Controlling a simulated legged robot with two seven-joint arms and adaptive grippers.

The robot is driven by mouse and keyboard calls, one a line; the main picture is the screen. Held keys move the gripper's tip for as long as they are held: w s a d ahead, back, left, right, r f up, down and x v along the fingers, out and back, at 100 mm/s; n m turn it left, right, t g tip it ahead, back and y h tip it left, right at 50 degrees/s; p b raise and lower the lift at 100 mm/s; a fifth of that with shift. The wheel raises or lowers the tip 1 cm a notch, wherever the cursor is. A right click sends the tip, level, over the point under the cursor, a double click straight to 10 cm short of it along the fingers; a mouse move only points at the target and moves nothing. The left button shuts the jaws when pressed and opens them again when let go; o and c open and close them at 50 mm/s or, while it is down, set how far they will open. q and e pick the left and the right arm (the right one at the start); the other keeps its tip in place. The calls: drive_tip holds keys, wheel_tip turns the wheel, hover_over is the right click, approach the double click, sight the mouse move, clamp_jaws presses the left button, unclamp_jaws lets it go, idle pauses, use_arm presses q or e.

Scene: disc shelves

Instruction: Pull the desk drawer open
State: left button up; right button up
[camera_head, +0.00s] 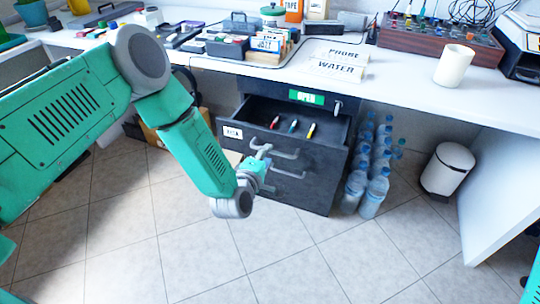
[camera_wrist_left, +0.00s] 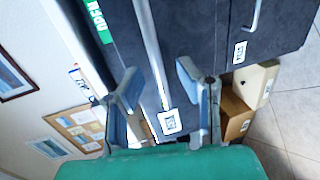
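The dark grey desk drawer (camera_head: 318,156) stands partly open under the white desk, with several markers (camera_head: 293,126) in it. Its grey bar handle (camera_head: 287,154) runs across its front. My left gripper (camera_head: 265,155) is at the left end of this handle in the head view. In the left wrist view the fingers of my left gripper (camera_wrist_left: 157,88) are spread apart, with the handle (camera_wrist_left: 150,45) passing between them; I see gaps beside the bar. Whether a finger touches it, I cannot tell. My right gripper is not in view.
Several water bottles (camera_head: 372,190) stand on the floor right of the drawers, beside a white bin (camera_head: 447,170). The desk (camera_head: 405,82) carries a cup (camera_head: 454,65) and other items. Cardboard boxes (camera_wrist_left: 238,112) stand near the drawers. The tiled floor in front is clear.

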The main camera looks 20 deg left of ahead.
use_arm(q)
drive_tip(key=shift+b+x, duration=0.3)
drive_tip(key=shift+x, duration=1.1)
clamp_jaws()
drive_tip(key=shift+s, duration=0.1)
